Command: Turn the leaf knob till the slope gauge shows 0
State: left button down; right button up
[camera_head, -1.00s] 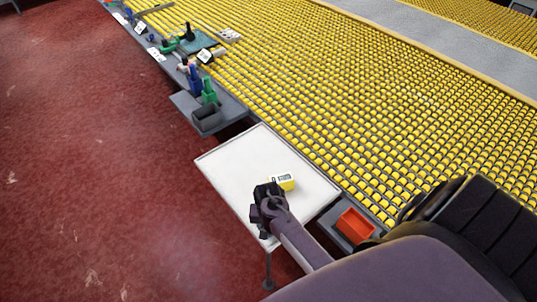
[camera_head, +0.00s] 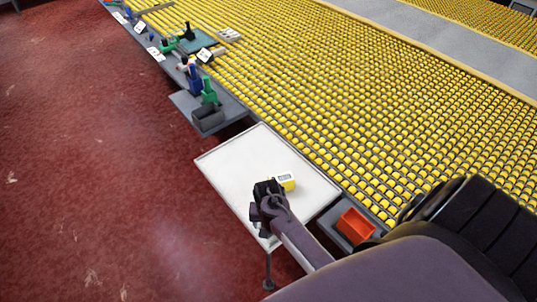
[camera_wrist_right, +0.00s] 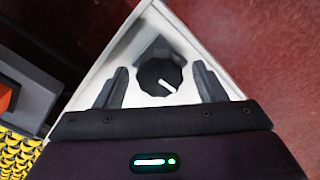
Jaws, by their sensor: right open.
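The white table leaf (camera_head: 235,165) stands at the near side of the roller bed. The yellow slope gauge (camera_head: 289,184) sits on it with a small grey display, whose reading is too small to make out. My right gripper (camera_head: 266,190) is over the leaf just left of the gauge and partly covers it. In the right wrist view, the dark leaf knob (camera_wrist_right: 158,80) with a white pointer line lies between the two fingers of my right gripper (camera_wrist_right: 161,82). The fingers are open, with gaps on both sides of the knob. My left gripper is out of view.
An orange bin (camera_head: 355,226) stands on a grey shelf right of the leaf. A grey shelf (camera_head: 225,115) with a dark box (camera_head: 208,119) and green and blue tools lies beyond the leaf. The yellow roller bed (camera_head: 370,110) fills the right. Red floor is clear at left.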

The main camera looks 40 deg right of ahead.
notch_tip(320, 180, up, 6)
jog(key=shift+r+b, duration=0.2)
jog(key=shift+b, duration=0.25)
dwell(0.3)
